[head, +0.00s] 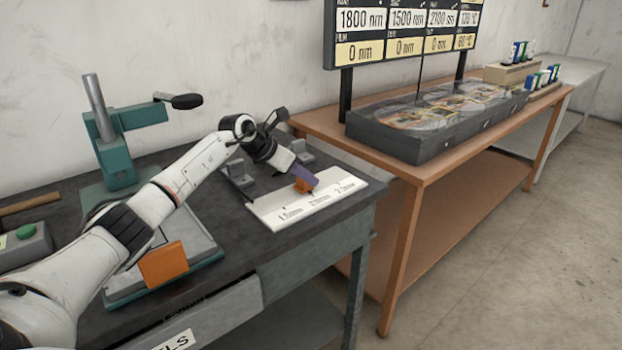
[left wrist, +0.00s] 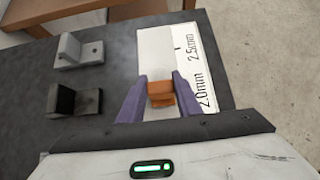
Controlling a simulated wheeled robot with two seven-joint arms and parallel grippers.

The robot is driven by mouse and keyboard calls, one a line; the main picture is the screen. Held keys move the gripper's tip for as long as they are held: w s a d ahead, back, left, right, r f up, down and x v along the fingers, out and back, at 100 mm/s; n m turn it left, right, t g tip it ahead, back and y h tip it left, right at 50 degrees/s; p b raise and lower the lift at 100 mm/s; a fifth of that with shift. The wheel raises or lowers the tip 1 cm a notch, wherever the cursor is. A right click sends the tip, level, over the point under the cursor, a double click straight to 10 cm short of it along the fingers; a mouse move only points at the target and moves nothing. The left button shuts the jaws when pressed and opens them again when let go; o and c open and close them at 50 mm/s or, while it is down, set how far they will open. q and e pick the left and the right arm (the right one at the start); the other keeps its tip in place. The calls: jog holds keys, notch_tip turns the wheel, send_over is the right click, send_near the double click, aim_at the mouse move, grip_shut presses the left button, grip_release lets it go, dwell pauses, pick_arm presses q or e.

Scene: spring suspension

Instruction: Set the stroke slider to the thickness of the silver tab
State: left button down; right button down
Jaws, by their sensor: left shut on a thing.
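The stroke slider is a small orange block (head: 303,186) on a white scale plate (head: 262,213) at the right end of the dark workbench. The plate carries printed marks; 2.0mm and 2.5mm are readable in the left wrist view. My left gripper (head: 306,178) reaches down to the slider. In the left wrist view its purple fingers (left wrist: 160,98) stand on both sides of the orange slider (left wrist: 160,93), shut on it, near the 2.0mm label. The exact mark under the slider is hidden. I cannot make out the silver tab. My right gripper is not in view.
Two grey brackets (left wrist: 78,98) (left wrist: 79,50) stand beside the plate. A teal press (head: 118,150) with a black-knobbed lever and an orange block (head: 163,263) are at left. A green-button box (head: 25,245) is far left. A wooden table (head: 400,180) stands to the right.

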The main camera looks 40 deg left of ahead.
pick_arm(q)
jog(key=c, duration=1.3)
grip_release()
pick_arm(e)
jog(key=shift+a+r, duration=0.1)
pick_arm(q)
jog(key=b+v, duration=0.1)
jog(key=v, duration=0.9)
jog(key=shift+s+r, duration=0.1)
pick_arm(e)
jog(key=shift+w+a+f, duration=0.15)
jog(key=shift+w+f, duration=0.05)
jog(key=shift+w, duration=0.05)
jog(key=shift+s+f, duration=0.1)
pick_arm(q)
jog(key=shift+s, duration=0.1)
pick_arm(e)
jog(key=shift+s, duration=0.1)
